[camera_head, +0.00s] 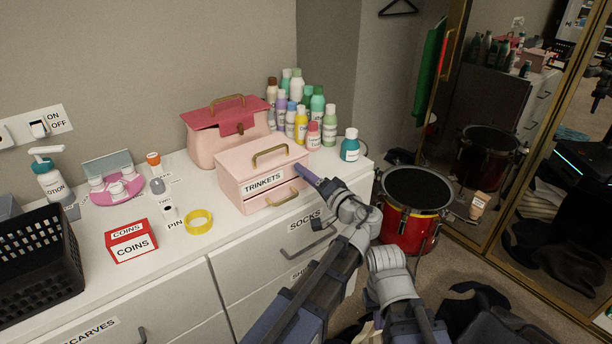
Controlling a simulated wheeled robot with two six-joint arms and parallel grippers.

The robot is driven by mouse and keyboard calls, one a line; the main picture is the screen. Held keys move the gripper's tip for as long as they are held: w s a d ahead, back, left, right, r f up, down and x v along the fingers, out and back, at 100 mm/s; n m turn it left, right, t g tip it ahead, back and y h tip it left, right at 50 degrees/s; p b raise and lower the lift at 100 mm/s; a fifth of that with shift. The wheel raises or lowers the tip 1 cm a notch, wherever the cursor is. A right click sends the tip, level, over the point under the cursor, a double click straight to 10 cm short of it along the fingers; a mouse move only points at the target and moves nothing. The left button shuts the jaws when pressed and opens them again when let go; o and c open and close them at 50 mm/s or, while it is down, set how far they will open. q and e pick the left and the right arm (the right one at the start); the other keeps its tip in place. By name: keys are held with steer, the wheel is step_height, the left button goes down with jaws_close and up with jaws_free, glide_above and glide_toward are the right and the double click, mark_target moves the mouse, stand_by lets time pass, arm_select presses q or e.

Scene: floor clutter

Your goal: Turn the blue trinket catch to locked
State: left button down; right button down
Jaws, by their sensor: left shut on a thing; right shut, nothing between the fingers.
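A pale pink box (238,187) labelled TRINKETS stands on the white dresser top, with a brass handle on top and another on its front. My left gripper (301,169) reaches in from the lower right. Its dark blue fingers are shut at the right end of the box front. I cannot make out the blue trinket catch apart from the fingers, which cover that spot. Which way the catch is turned does not show. My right arm shows at the bottom, right of the left one, but its fingertips are not in view.
A darker pink box (214,147) and several bottles (302,124) stand behind the trinkets box. A red COINS box (133,245), a yellow ring (199,221) and a black basket (36,262) are to the left. A red drum (404,231) stands right of the dresser.

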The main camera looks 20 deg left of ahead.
arm_select(q)
steer(key=m, duration=0.5)
steer(key=shift+f+m, duration=0.15)
steer(key=shift+m, duration=0.15)
arm_select(e)
steer(key=shift+f, duration=0.1)
stand_by(0.4)
arm_select(q)
steer(key=shift+c, duration=1.6)
jaws_free()
